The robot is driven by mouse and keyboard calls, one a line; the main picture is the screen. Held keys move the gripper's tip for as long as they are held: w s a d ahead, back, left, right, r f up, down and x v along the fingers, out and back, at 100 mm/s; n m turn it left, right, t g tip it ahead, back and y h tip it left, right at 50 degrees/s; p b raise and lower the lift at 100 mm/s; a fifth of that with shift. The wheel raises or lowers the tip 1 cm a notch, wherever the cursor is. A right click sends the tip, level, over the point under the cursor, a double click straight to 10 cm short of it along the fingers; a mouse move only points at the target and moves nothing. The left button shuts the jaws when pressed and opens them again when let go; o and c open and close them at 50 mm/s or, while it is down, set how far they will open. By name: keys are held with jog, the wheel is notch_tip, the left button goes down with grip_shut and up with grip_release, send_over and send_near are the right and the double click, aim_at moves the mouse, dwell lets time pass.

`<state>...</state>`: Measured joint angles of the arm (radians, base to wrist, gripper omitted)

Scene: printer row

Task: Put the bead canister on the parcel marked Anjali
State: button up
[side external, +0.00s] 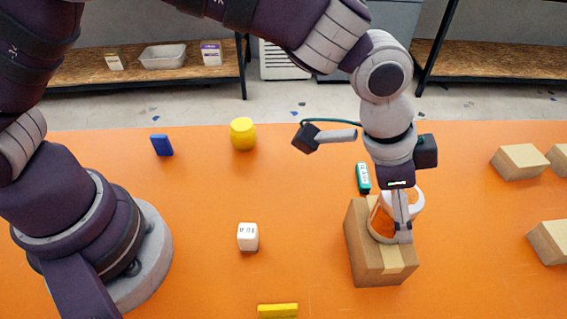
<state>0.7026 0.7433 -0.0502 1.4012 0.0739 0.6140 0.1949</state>
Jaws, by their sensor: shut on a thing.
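My gripper (402,222) points down and is shut on an orange and white canister (379,224), which fits the bead canister. The canister is at the top of a brown cardboard parcel (381,265), slightly tilted in the picture. I cannot tell whether it rests on the parcel or hangs just above it. My fingers hide part of the canister, and the canister hides part of the parcel's top. No name can be read on this parcel. More brown parcels stand at the right: one (519,162), another at the edge (559,158), and a nearer one (549,241). Their markings are not legible.
On the orange table (200,215) are a yellow jar (243,134), a blue block (162,145), a white marked cube (248,237), a yellow bar (278,310) and a green labelled item (363,177) just behind the parcel. The table between parcel and right-hand boxes is clear.

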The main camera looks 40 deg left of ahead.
jog(key=o, duration=1.2)
jog(key=shift+f, duration=0.15)
jog(key=shift+r, duration=0.45)
jog(key=v, duration=1.1)
jog(key=s+a+r+n+t+y, duration=0.1)
jog(key=a+r+n, duration=0.1)
jog(key=a, duration=0.4)
jog(key=a+r+n+t, duration=0.1)
jog(key=a+n, duration=0.2)
jog(key=a, duration=0.4)
jog(key=s+a+f+n+t+y, duration=0.1)
jog(key=s+a+f+n+y, duration=0.1)
jog(key=s+a+n, duration=0.4)
jog(key=s+a, duration=0.1)
jog(key=a, duration=0.3)
jog(key=shift+s+a+f+y, duration=0.2)
jog(key=shift+a+f+y, duration=0.2)
